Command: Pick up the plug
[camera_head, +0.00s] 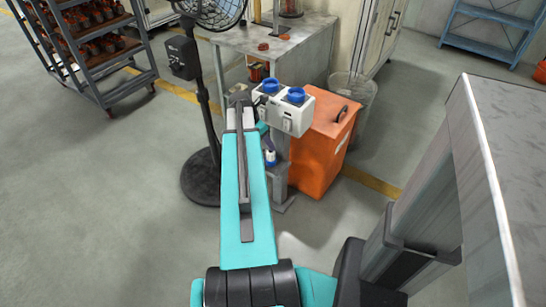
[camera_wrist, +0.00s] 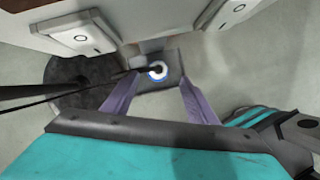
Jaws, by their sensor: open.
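The plug is a small blue-and-white round piece (camera_head: 270,158) low beside the grey post, under the socket box. In the wrist view the plug (camera_wrist: 158,71) shows end-on as a blue and white ring, with a thin dark cable running left from it. My gripper (camera_wrist: 159,80) is open, its two purple fingers apart with the plug seen between their tips. The fingers do not visibly touch it, and the depth between them is hard to tell. In the head view my arm hides much of the gripper. The white socket box (camera_head: 285,110) has two blue round sockets on top.
An orange bin (camera_head: 322,150) stands right of the post. A black fan (camera_head: 203,110) stands left of it, its round base on the floor. A grey workbench (camera_head: 280,55) is behind, and a grey cabinet (camera_head: 495,170) is at right.

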